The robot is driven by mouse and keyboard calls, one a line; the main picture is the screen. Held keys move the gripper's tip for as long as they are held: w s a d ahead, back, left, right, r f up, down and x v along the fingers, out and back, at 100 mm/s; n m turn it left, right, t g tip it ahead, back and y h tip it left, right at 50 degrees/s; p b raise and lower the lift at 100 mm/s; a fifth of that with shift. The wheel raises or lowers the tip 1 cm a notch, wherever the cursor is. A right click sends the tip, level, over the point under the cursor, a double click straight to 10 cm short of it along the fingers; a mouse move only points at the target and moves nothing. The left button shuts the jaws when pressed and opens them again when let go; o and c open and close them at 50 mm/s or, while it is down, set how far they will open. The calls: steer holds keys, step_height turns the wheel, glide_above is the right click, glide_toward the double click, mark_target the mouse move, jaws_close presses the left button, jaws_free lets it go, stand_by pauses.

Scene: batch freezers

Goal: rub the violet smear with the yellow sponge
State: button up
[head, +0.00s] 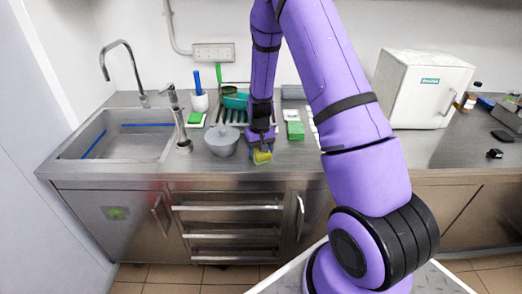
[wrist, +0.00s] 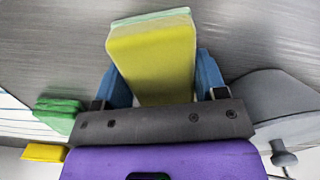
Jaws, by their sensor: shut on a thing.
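The yellow sponge (head: 262,157) has a thin pale green layer on one face. My gripper (head: 261,148) is shut on it near the counter's front edge, right of the grey pot. In the wrist view the sponge (wrist: 152,62) sits between the two blue fingers of my gripper (wrist: 158,85) and sticks out beyond them. I cannot tell whether it touches the steel counter (head: 345,155). I cannot make out the violet smear in either view; my arm and the sponge hide part of the counter.
A grey lidded pot (head: 221,141) stands close left of my gripper. A green block (head: 295,130) lies to its right. A sink (head: 120,140) is left, a white box-like appliance (head: 422,90) right.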

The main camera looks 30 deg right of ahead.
steer(key=shift+r, duration=4.1)
